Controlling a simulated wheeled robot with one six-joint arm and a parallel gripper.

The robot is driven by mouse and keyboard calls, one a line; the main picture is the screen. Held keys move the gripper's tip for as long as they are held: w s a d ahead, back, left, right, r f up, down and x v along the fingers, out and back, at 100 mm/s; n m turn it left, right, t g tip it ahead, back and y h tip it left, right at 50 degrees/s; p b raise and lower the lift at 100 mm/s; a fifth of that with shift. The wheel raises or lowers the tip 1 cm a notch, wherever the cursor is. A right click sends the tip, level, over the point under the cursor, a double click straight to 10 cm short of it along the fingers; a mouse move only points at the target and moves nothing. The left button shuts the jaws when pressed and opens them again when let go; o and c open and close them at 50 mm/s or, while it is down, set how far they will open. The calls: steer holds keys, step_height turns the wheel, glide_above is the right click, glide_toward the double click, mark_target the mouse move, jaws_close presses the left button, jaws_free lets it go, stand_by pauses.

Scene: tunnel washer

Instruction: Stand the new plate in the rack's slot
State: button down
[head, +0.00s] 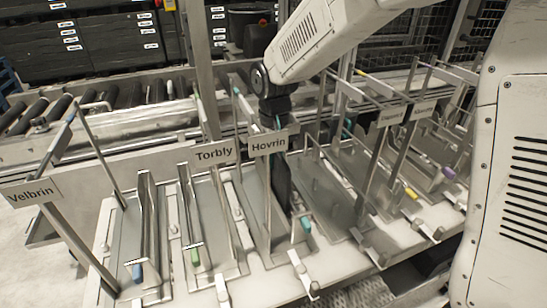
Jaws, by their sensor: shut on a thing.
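A row of metal racks (147,225) with upright posts and slots runs across the head view. Name signs reading Velbrin (31,193), Torbly (214,152) and Hovrin (269,142) stand over it. My dark gripper (282,195) reaches down just behind and right of the Hovrin sign, low among the posts. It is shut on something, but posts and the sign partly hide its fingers. Flat grey metal panels show on both sides of it. I cannot tell which surface is the new plate or whether it sits in a slot.
Blue (137,272), green (195,257) and teal (306,224) tabs mark the bays' front ends. A roller conveyor (95,105) runs behind. Thin posts crowd the space around my gripper.

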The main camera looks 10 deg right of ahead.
steer(key=shift+f, duration=0.3)
steer(key=c, duration=1.5)
jaws_free()
steer(key=shift+o, duration=0.2)
step_height(320, 180, up, 7)
steer(key=shift+r, duration=0.15)
steer(key=s+d+r, duration=0.5)
steer(key=s+d, duration=0.1)
steer(key=s+d+m, duration=0.1)
steer(key=s+d, duration=0.4)
steer(key=s, duration=0.6)
steer(key=s+d+m+t, duration=0.1)
steer(key=s+d, duration=0.5)
steer(key=s, duration=0.5)
